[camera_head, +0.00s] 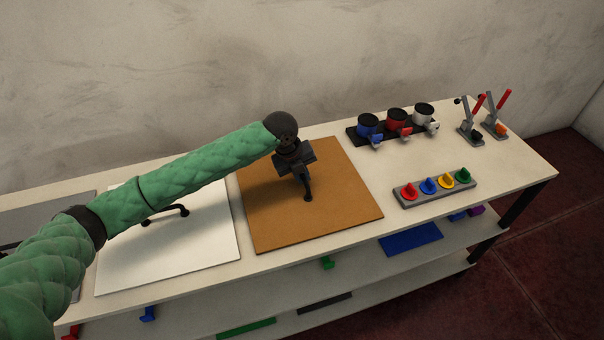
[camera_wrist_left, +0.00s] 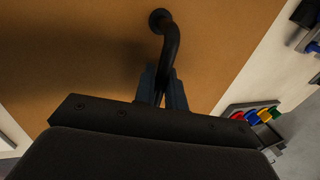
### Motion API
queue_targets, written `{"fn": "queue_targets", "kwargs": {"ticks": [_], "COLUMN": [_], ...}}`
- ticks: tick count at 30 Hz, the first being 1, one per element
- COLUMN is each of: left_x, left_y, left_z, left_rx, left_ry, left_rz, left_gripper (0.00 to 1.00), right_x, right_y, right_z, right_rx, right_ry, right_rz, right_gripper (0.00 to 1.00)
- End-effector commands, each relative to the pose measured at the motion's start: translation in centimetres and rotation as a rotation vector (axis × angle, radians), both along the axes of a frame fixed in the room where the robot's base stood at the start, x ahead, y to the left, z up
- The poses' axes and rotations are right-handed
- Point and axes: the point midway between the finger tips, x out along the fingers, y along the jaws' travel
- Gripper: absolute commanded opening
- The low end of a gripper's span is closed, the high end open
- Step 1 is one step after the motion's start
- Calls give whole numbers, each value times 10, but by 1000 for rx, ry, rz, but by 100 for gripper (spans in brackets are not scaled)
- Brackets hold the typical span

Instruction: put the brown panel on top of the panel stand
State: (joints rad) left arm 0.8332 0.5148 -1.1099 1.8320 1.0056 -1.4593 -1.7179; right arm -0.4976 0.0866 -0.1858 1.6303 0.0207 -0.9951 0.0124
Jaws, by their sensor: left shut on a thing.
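The brown panel (camera_head: 340,200) lies on the table top in the head view, right of a white panel. A black handle (camera_head: 307,192) stands up from its middle. My left gripper (camera_head: 304,173) is over the panel and shut on this handle. In the left wrist view, the fingers (camera_wrist_left: 162,88) close around the black handle (camera_wrist_left: 170,45), with the brown panel (camera_wrist_left: 80,50) filling most of the background. I cannot tell whether the panel is flat on the table or slightly raised. No panel stand can be made out for certain. My right gripper is not in view.
The white panel (camera_head: 190,245) with its own handle lies left, and a grey panel (camera_head: 40,215) beyond it. A lower shelf (camera_head: 350,285) holds small coloured pieces.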

Motion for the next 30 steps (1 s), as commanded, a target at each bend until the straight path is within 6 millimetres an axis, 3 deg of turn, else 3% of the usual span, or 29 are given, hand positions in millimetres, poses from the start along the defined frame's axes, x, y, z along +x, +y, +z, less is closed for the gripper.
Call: {"fn": "queue_targets", "kwargs": {"ticks": [1,2,5,14,19,22,30], "left_x": [0,0,0,0,-1,-2,-7], "left_y": [0,0,0,0,4,9,23], "left_z": [1,0,0,1,13,28,77], "left_rx": [-2,0,0,0,0,0,-1], "left_ry": [-2,0,0,0,-2,-4,-3], "left_rz": [-1,0,0,0,-2,-1,-1], "left_gripper": [0,16,34,34,34,34,34], "right_x": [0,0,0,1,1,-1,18], "right_y": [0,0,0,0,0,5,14], "right_z": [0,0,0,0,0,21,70], "right_rx": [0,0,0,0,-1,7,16], "right_ry": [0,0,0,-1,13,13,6], "right_rz": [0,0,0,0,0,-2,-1], "right_gripper": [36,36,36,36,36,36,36]}}
